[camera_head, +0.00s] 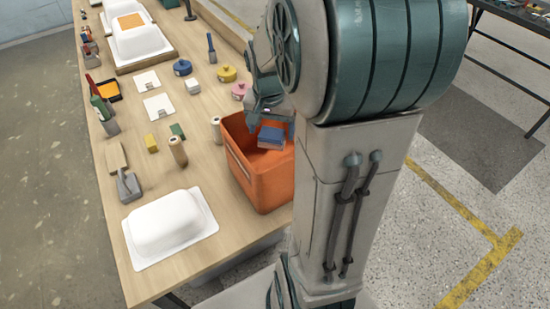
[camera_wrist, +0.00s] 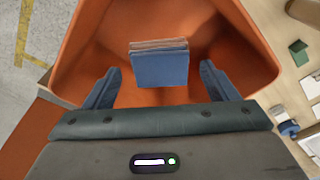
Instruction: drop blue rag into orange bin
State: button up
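The blue rag (camera_head: 270,138) is a folded stack with a blue face and paler layered edges. It shows within the mouth of the orange bin (camera_head: 265,184), below my gripper (camera_head: 270,112). In the wrist view the rag (camera_wrist: 160,70) is between and just beyond the fingertips of my gripper (camera_wrist: 161,72), with a gap on both sides. The fingers are wide apart and touch nothing. The orange bin (camera_wrist: 82,45) surrounds the rag in that view. I cannot tell whether the rag rests on the bin's floor or is above it.
The bin stands at the right edge of the wooden table (camera_head: 200,250). A white tub shell (camera_head: 170,225) lies in front. Wooden cylinders (camera_head: 178,152), a yellow block (camera_head: 151,144) and a green block (camera_head: 178,131) stand left of the bin.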

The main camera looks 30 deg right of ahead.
jog(key=shift+r, duration=0.15)
jog(key=r, duration=0.9)
jog(key=s+a+r, duration=0.1)
jog(key=r, duration=0.3)
jog(key=shift+s+a+r, duration=0.1)
jog(key=shift+r, duration=0.15)
jog(key=s+a+f+n, duration=0.3)
jog(key=s+a+f+n+t, duration=0.1)
jog(key=s+a+f+n, duration=0.1)
jog(key=s+a+f, duration=0.1)
jog(key=s+a+f+n+t+y, duration=0.1)
jog(key=s+a+f+n, duration=0.2)
jog(key=s+a, duration=0.1)
jog(key=shift+s+a+n, duration=0.3)
jog(key=shift+s, duration=0.3)
